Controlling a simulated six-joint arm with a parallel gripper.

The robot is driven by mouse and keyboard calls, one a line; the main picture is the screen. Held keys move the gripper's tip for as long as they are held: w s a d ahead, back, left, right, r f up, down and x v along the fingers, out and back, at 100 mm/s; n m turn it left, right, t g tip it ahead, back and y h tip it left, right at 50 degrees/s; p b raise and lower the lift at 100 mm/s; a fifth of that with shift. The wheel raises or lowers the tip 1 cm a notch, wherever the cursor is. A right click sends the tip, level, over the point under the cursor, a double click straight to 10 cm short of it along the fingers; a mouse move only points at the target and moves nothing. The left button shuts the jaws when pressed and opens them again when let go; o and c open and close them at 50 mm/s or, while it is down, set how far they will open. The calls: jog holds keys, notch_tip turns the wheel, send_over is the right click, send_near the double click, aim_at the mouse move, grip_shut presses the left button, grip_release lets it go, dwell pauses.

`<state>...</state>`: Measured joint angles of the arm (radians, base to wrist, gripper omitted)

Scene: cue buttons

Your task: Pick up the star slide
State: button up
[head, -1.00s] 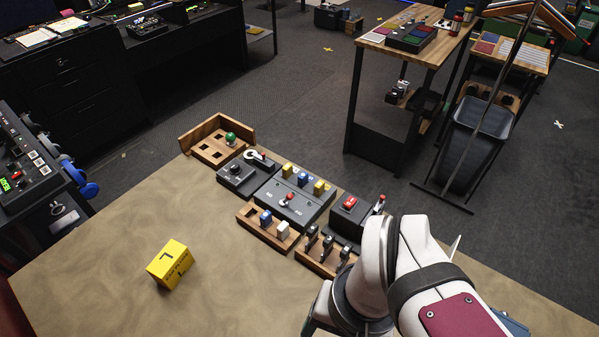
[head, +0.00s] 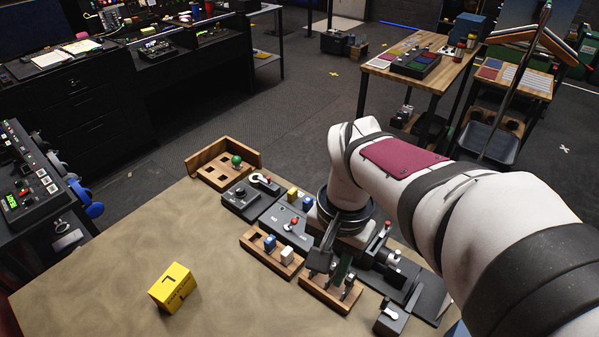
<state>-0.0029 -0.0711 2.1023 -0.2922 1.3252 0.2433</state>
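A small wooden rack (head: 318,293) with several dark upright slides stands at the near side of the tan table. One slide (head: 348,291) shows at its right end. The marks on the slides are too small to read, so I cannot tell which one bears the star. My gripper (head: 342,262) points down over this rack, close to the slides. Its wrist and dark fingers hide part of the rack. I cannot tell whether the fingers are open or hold a slide.
Left of the slide rack is a wooden holder (head: 258,252) with blue and white pieces. Behind are a grey console (head: 285,228), a black knob box (head: 238,198) and a wooden tray (head: 210,172) with a green ball. A yellow block (head: 173,288) sits on clear table (head: 110,255) at left.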

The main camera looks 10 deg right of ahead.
jog(key=w+d+f+m, duration=0.15)
jog(key=w+f, duration=0.25)
jog(key=w, duration=0.8)
jog(key=shift+h, duration=0.4)
jog(key=f, duration=1.5)
jog(key=shift+w+a+f, duration=0.25)
jog(key=shift+a+f, duration=0.05)
grip_shut()
